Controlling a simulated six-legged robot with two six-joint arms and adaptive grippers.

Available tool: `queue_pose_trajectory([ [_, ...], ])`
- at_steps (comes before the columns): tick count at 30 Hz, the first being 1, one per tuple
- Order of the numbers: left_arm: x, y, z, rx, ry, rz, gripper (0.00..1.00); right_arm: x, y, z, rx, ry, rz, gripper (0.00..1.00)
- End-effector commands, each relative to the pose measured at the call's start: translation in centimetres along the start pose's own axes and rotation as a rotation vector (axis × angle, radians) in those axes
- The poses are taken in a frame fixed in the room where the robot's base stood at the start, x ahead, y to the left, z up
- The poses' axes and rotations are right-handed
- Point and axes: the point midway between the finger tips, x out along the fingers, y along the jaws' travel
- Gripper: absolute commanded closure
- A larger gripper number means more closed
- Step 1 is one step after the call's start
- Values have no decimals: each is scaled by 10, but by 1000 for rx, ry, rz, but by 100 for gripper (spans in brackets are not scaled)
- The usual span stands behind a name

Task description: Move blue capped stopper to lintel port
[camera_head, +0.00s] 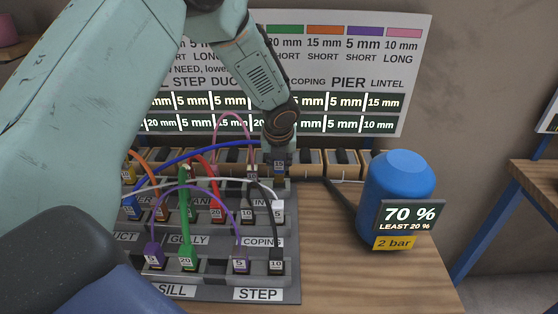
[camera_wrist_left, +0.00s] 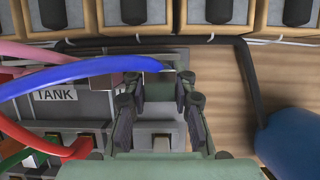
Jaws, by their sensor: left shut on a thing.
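My left gripper (camera_head: 279,140) points down over the back row of the port panel (camera_head: 290,240). It is shut on a small dark block with a blue part and a pale label (camera_head: 279,163). In the left wrist view the fingers (camera_wrist_left: 159,88) close around this block, and a blue hose (camera_wrist_left: 85,80) runs to it from the left. The blue hose (camera_head: 190,152) also arches across the head view to the gripper. Whether the block is seated or lifted I cannot tell. No lintel label is readable on the panel; LINTEL shows only on the wall sign (camera_head: 387,84).
A blue tank (camera_head: 397,180) reading 70 % stands on the right. Bare tabletop (camera_head: 350,275) shows right of the panel.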

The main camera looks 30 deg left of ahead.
Motion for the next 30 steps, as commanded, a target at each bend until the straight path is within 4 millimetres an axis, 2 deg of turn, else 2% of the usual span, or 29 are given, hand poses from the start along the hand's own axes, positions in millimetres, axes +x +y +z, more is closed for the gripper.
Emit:
queue_pose_trajectory([
  [30, 0, 0, -2, 1, 0, 0, 100, -6, 0, 0, 0, 0, 0, 60],
])
